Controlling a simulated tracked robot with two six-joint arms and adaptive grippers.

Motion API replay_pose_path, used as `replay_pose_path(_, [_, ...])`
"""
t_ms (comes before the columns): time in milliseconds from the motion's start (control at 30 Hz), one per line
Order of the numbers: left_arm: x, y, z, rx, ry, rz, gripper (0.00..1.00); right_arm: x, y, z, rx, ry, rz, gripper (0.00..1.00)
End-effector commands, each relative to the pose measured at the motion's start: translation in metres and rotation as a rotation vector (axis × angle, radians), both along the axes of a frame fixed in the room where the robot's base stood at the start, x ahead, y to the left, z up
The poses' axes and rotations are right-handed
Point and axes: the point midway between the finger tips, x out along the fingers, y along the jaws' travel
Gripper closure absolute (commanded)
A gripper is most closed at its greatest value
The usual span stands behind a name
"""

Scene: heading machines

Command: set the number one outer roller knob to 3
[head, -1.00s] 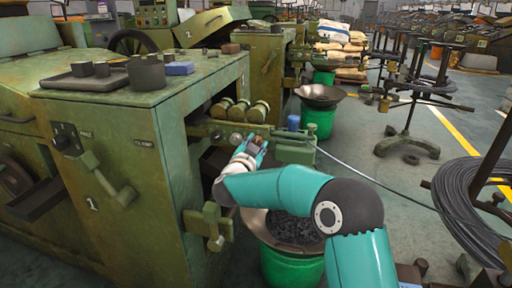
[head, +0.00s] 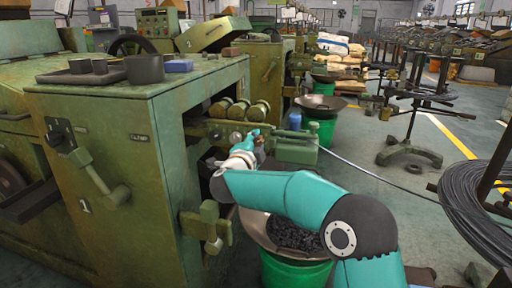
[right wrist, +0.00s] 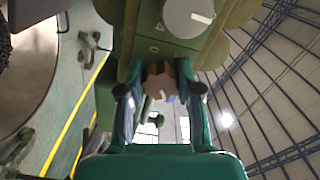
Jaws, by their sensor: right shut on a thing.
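My right gripper (head: 260,142) is at the roller bracket on the right side of the green machine marked 1 (head: 110,180). In the right wrist view its fingers (right wrist: 158,95) are shut on a small brown faceted knob (right wrist: 159,70). Beyond it is a round grey dial (right wrist: 188,16) with a pale mark, on a green plate with a 4 and a 0 beside it. I cannot tell which number the brown knob is set to. Several brass-coloured rollers (head: 240,110) sit above the bracket. My left gripper is not in view.
A bowl of dark pieces (head: 290,232) sits on a green bucket (head: 295,272) below my right arm. A wire coil (head: 470,200) stands at the right.

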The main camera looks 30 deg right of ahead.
Motion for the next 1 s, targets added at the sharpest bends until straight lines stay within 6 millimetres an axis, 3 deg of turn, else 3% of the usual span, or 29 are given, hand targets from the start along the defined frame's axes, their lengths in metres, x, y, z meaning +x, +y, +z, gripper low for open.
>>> replay_pose_path(600, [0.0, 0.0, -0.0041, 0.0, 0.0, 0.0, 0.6, -0.0012, -0.0014, -0.0051, 0.038, -0.03, -0.007, 1.0])
replay_pose_path(633, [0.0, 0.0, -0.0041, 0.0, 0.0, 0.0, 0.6, -0.0012, -0.0015, -0.0052, 0.037, -0.029, -0.007, 0.62])
replay_pose_path(700, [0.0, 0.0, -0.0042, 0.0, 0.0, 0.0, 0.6, -0.0011, -0.0013, -0.0048, 0.036, -0.03, -0.007, 0.51])
replay_pose_path(767, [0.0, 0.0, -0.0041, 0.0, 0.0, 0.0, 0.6, -0.0008, -0.0011, -0.0043, 0.036, -0.03, -0.006, 0.41])
replay_pose_path(1000, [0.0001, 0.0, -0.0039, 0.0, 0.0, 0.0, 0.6, -0.0003, -0.0003, -0.0024, 0.034, -0.033, -0.002, 0.4])
